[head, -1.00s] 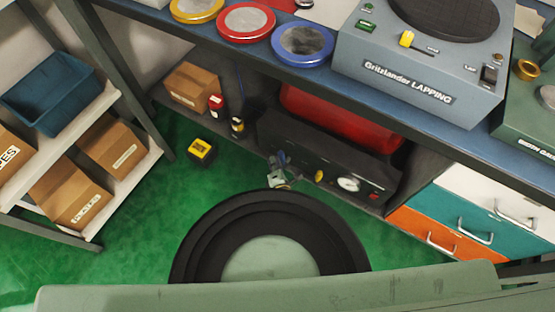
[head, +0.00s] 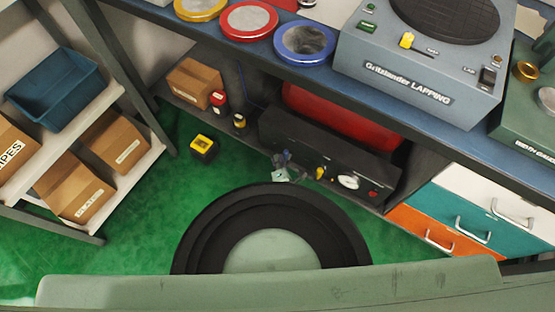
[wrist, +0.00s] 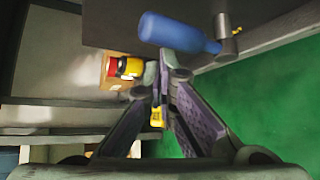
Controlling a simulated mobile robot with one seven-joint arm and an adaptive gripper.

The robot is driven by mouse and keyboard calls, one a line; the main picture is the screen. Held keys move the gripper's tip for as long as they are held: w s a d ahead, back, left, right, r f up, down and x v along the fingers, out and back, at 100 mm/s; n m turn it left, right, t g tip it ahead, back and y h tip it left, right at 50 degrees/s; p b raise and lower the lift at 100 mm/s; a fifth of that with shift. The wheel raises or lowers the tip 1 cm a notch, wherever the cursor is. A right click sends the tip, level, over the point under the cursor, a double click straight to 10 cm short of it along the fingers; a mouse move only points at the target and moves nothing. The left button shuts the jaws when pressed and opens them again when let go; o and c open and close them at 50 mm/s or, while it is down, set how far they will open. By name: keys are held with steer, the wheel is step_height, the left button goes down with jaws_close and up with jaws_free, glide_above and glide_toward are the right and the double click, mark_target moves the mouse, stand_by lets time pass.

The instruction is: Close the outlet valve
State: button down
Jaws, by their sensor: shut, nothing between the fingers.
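A blue cylindrical handle (wrist: 180,33) on a metal fitting (wrist: 228,40) shows close up in the wrist view; it appears to be the outlet valve's lever. My gripper (wrist: 159,80) is shut and empty, with its fingertips just below the handle in that view. I cannot tell whether they touch it. In the head view my gripper (head: 281,170) is small, low at the left end of the dark compressor front (head: 325,150). The valve is mostly hidden there.
The compressor front has a yellow knob (head: 320,173) and a white gauge (head: 348,182). Small bottles (head: 218,100) and a cardboard box (head: 194,82) stand left on the lower shelf. A yellow-and-black box (head: 204,148) sits on the green floor. The blue bench top (head: 235,45) overhangs.

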steer(key=shift+d+r, duration=0.1)
step_height(320, 180, up, 10)
stand_by(0.4)
steer(key=shift+s, duration=0.1)
stand_by(0.4)
